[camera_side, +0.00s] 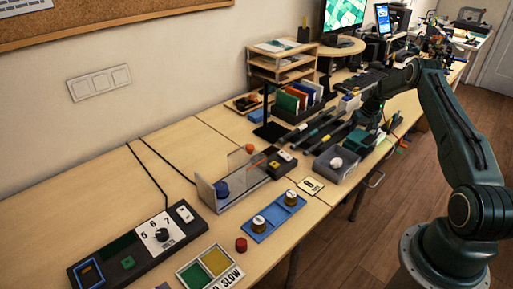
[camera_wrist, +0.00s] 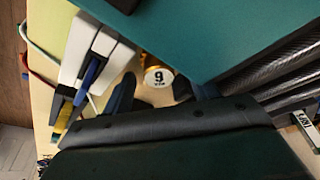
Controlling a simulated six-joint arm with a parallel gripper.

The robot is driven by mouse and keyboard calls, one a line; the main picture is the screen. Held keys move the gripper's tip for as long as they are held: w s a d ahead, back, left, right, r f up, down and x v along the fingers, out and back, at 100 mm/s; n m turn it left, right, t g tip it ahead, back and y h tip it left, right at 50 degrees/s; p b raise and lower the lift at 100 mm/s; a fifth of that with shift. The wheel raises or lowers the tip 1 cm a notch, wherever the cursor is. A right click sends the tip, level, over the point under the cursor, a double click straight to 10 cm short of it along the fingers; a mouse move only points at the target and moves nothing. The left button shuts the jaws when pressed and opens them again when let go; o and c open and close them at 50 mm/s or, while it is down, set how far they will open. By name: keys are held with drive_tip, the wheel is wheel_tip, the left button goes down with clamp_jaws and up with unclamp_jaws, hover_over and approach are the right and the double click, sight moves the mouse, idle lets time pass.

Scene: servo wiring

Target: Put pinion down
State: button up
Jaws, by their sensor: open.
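A small brass-coloured round piece with a white cap marked 9 (camera_wrist: 158,77) shows in the wrist view; I take it to be the pinion, but cannot be sure. It sits beyond and between the two dark fingers of my gripper (camera_wrist: 158,92). The fingers are apart, with a visible gap on each side of the piece. In the side view my gripper (camera_side: 365,112) is over the far part of the bench, and the piece is not distinguishable there. Two similar brass pieces with pale caps (camera_side: 259,222) stand on a blue tray (camera_side: 261,236).
A large teal surface (camera_wrist: 215,35) lies close above the fingers in the wrist view. In the side view, a grey bin (camera_side: 322,168) stands nearby.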

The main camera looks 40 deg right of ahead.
drive_tip(key=v, duration=1.1)
drive_tip(key=shift+r, duration=0.35)
